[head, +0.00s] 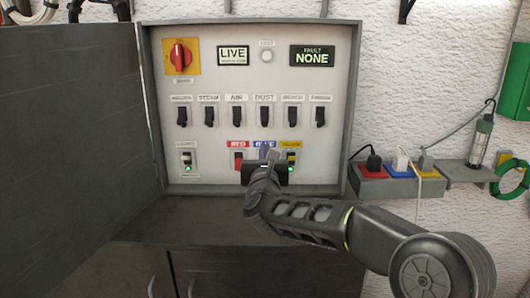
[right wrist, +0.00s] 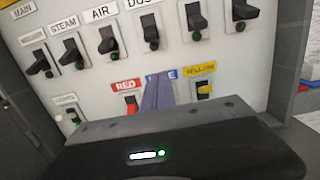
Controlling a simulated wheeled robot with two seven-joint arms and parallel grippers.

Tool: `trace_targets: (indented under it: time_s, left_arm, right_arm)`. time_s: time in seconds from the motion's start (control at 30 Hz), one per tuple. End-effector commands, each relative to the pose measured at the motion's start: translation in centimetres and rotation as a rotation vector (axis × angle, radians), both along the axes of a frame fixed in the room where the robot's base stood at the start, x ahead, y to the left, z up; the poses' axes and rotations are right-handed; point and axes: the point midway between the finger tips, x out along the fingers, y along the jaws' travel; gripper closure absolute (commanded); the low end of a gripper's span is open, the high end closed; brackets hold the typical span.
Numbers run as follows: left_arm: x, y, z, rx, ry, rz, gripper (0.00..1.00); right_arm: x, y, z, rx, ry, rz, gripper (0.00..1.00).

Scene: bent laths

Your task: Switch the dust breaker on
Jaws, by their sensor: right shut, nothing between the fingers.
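The dust breaker (head: 265,116) is a black lever under the DUST label, fourth from the left in the upper row of the open panel (head: 220,80). It also shows at the top of the right wrist view (right wrist: 150,32), with a small dark green lamp below it. Its lever looks set like its neighbours'; I cannot tell its position for sure. My right gripper (head: 269,153) is shut and empty, below the dust breaker, in front of the BLUE switch, which it mostly hides. Its fingers (right wrist: 158,93) show in the right wrist view. My left gripper is not in view.
The air breaker (head: 237,116) and another breaker (head: 292,116) flank it closely. Red (head: 239,160) and yellow (head: 291,158) switches sit beside my gripper. The panel door (head: 75,150) stands open at left. A socket shelf (head: 400,186) is at right.

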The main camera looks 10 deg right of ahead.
Motion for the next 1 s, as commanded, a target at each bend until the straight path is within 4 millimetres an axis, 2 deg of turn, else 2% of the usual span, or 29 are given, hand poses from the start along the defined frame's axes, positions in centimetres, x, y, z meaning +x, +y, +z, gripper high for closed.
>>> trace_targets:
  time_s: [0.03,0.2,0.27,0.33,0.5,1.0]
  left_arm:
    - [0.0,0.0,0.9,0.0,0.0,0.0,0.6]
    - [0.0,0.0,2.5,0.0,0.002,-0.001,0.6]
    - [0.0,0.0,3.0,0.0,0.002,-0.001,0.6]
    - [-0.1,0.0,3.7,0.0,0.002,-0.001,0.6]
    - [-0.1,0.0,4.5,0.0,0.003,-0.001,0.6]
    - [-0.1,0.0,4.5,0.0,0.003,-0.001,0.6]
  right_arm:
    - [1.1,-0.3,0.4,0.0,0.002,-0.001,1.0]
    - [4.4,-1.1,0.8,-0.001,0.002,-0.001,1.0]
    - [5.2,-1.3,1.3,-0.001,-0.001,0.0,1.0]
    - [4.3,-1.1,2.7,-0.002,-0.003,0.001,1.0]
    - [3.6,-0.9,4.0,-0.002,0.0,0.001,1.0]
    - [3.3,-0.8,4.2,0.0,0.002,0.0,1.0]
